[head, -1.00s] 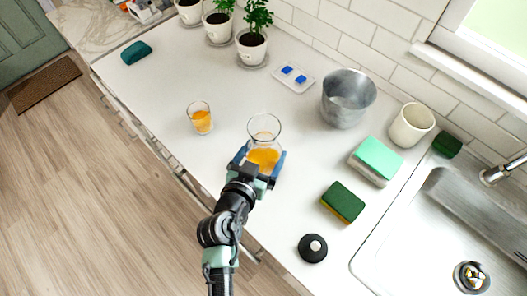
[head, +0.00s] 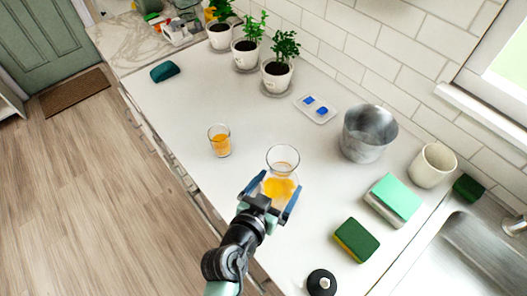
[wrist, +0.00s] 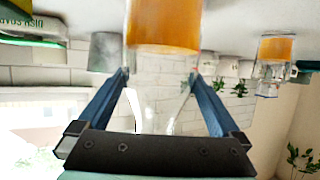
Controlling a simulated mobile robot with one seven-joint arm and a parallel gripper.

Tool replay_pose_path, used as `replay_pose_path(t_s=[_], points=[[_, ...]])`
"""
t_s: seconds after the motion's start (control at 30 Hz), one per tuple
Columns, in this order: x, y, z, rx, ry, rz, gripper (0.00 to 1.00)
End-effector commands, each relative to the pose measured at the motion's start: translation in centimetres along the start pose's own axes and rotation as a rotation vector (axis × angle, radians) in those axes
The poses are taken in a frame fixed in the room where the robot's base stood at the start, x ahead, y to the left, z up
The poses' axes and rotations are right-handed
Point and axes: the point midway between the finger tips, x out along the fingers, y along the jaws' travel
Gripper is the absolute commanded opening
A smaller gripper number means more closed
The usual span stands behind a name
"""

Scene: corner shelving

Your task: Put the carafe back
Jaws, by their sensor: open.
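The carafe (head: 281,187) is clear glass with a flared mouth and orange liquid in its lower part. It stands upright on the white counter. My gripper (head: 276,190) is open, with its two blue fingers on either side of the carafe. In the wrist view, which looks upside down, the carafe (wrist: 163,35) fills the upper middle, between and beyond the fingertips (wrist: 158,75). I cannot tell whether either finger touches the glass. A small glass of orange liquid (head: 220,142) stands to the left, also in the wrist view (wrist: 275,50).
A metal pot (head: 366,138), white cup (head: 432,166), green-topped box (head: 394,199), sponge (head: 356,240) and black round lid (head: 321,284) stand to the right, near the sink (head: 455,262). Potted plants (head: 277,76) line the wall.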

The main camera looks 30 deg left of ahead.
Motion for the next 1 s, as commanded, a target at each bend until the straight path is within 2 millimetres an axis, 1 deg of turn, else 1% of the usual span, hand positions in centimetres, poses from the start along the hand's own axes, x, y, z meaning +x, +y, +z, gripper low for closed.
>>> replay_pose_path(t_s=[0.03,0.3,0.5,0.6,0.7,0.93,1.0], points=[[-0.9,0.1,0.3,0.001,-0.002,0.001,1.0],[-6.3,0.1,0.4,0.001,-0.003,0.0,1.0],[-9.3,0.0,0.3,0.0,-0.003,0.001,1.0],[-10.1,0.0,0.1,0.0,-0.001,0.002,1.0],[-10.5,0.1,0.1,0.001,-0.002,0.002,1.0],[-10.5,0.1,-0.1,0.002,0.0,0.002,1.0],[-10.2,0.1,-0.9,0.008,0.015,0.003,1.0]])
